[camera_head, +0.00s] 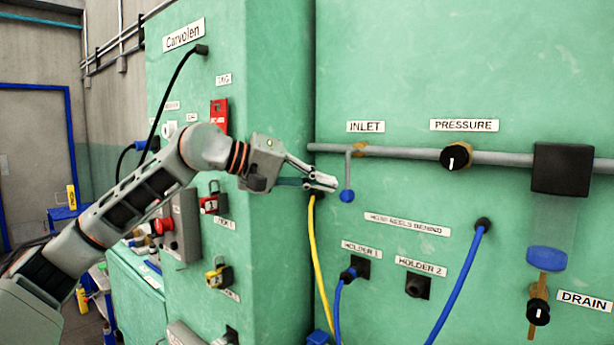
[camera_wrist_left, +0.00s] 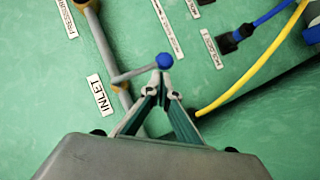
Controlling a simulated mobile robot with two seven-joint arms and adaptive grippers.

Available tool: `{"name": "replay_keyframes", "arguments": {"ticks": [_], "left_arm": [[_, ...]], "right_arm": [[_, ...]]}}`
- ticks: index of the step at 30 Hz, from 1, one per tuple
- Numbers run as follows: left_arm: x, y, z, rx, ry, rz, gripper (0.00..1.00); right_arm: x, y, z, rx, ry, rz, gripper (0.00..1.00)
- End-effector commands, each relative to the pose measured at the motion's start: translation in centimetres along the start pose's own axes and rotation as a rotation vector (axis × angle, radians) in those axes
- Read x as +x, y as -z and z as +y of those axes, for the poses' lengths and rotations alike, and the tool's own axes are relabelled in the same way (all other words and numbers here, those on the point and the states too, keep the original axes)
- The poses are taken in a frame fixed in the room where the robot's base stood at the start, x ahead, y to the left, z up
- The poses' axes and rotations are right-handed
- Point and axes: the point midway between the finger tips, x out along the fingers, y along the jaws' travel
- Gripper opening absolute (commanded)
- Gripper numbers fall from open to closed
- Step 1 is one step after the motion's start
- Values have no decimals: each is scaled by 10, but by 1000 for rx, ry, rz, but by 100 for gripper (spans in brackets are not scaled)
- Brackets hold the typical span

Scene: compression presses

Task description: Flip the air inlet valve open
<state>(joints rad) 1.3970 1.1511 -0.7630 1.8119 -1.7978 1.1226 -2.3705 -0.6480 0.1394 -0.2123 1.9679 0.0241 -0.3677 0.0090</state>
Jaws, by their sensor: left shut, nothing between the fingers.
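The air inlet valve is a grey lever with a blue ball tip (camera_head: 347,196), below the INLET label (camera_head: 366,127). The lever hangs straight down from a brass valve body (camera_head: 360,149) on the grey pipe. My left gripper (camera_head: 336,184) is shut and empty, just left of the lever near its blue tip. In the left wrist view the fingertips (camera_wrist_left: 162,84) are close to the blue ball (camera_wrist_left: 165,60); I cannot tell whether they touch. The INLET label (camera_wrist_left: 98,95) also shows there. My right gripper is not in view.
A yellow hose (camera_head: 319,270) hangs just below my left gripper. A black PRESSURE knob (camera_head: 456,157) sits on the pipe (camera_head: 410,154) to the right. Blue hoses (camera_head: 459,285) and holder sockets are lower on the green wall. The green cabinet (camera_head: 275,75) stands at left.

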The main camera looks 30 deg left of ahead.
Motion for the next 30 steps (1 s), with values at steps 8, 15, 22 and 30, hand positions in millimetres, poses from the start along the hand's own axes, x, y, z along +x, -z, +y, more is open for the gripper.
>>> {"name": "replay_keyframes", "arguments": {"ticks": [8, 15, 22, 30], "left_arm": [[10, 0, -1, 0, 1, 0, 0], [9, 0, -1, -2, 1, 0, 0], [10, -1, -4, -35, -21, 0, 0], [10, -1, -5, -68, -43, -2, 0]], "right_arm": [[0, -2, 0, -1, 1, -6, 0], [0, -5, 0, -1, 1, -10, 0], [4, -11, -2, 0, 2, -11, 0], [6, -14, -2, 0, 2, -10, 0]]}}
